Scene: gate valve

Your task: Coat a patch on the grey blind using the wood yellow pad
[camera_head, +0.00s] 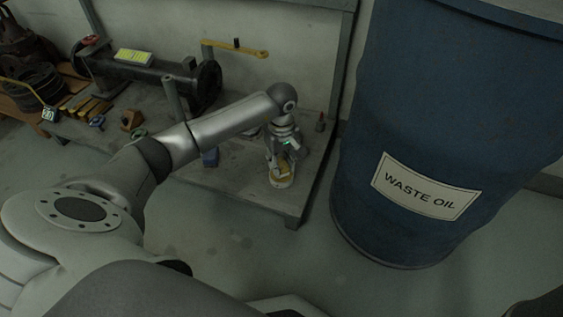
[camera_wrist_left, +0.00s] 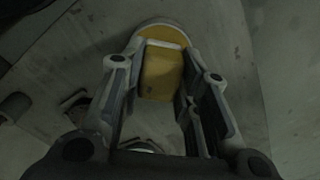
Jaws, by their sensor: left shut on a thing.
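My left gripper (camera_head: 279,165) is shut on a yellow block, which I take to be the wood yellow pad (camera_wrist_left: 161,75). It points down near the bench's front right corner. The pad sits between both fingers, with a pale strip at its far end. Just beyond and under it is a round, pale-rimmed dish (camera_head: 281,183) with a yellow inside; its rim also shows in the wrist view (camera_wrist_left: 155,23). I cannot tell whether the pad touches the yellow inside. A dark flanged pipe piece (camera_head: 150,75) lies at the back of the bench; I cannot make out which part is the grey blind.
The grey bench (camera_head: 235,190) has free room around the dish. A large blue waste oil drum (camera_head: 440,120) stands close on the right. A yellow wrench (camera_head: 235,50) hangs on the wall. Several small tools and blocks lie at the bench's left. A small red-topped item (camera_head: 320,122) stands behind the gripper.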

